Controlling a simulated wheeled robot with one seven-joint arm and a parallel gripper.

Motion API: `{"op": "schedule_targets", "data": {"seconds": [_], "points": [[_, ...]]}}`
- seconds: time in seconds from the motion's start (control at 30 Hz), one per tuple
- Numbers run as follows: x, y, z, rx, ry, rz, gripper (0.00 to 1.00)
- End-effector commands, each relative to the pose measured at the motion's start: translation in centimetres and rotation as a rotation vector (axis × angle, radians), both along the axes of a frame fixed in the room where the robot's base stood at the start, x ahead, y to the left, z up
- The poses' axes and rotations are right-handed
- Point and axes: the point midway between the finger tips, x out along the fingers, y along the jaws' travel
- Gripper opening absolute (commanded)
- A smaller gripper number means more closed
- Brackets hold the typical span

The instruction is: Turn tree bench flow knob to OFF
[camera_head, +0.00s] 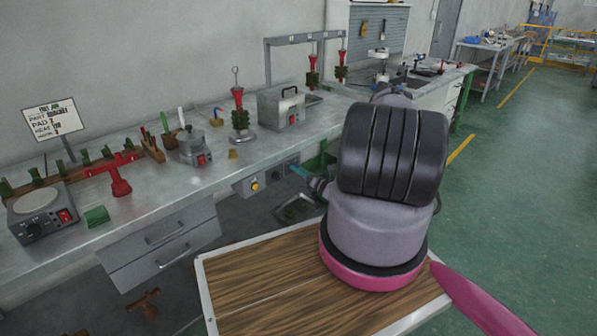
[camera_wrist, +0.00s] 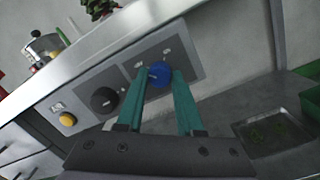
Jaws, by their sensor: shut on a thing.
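The flow knob is a blue round knob (camera_wrist: 160,74) on a grey panel (camera_wrist: 192,62) on the front of the bench (camera_head: 140,205). In the wrist view my gripper (camera_wrist: 160,78) has its two teal fingers on either side of the knob, shut on it. A light pointer mark shows on the left part of the knob. The panel lettering is too small to read. In the head view the teal fingertips of my gripper (camera_head: 298,171) reach the bench front, and the knob is hidden there.
A black knob (camera_wrist: 104,100) and a yellow button (camera_wrist: 67,119) sit left of the blue knob. A metal tray (camera_wrist: 272,135) lies below right. A hot plate (camera_head: 40,213), a pot (camera_head: 192,147) and a grey box (camera_head: 281,107) stand on the bench. Green floor is open at right.

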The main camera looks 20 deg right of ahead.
Motion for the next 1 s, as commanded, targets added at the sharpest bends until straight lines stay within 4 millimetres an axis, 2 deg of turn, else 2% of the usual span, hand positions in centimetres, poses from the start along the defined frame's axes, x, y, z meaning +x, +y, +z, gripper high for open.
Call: {"op": "schedule_targets", "data": {"seconds": [0.27, 0.3, 0.37, 0.77, 0.87, 1.0], "points": [[-0.2, 0.0, -0.2, -0.002, 0.004, 0.001, 0.00], [-0.2, 0.0, -0.2, -0.002, 0.004, 0.001, 0.43], [-0.2, 0.0, -0.2, -0.002, 0.004, 0.001, 0.66], [-0.6, -0.2, -0.1, -0.001, 0.002, 0.000, 0.66], [-1.8, -0.8, -0.3, 0.001, 0.004, -0.003, 0.66], [-4.4, -1.7, -0.5, 0.002, 0.004, -0.003, 0.66]]}}
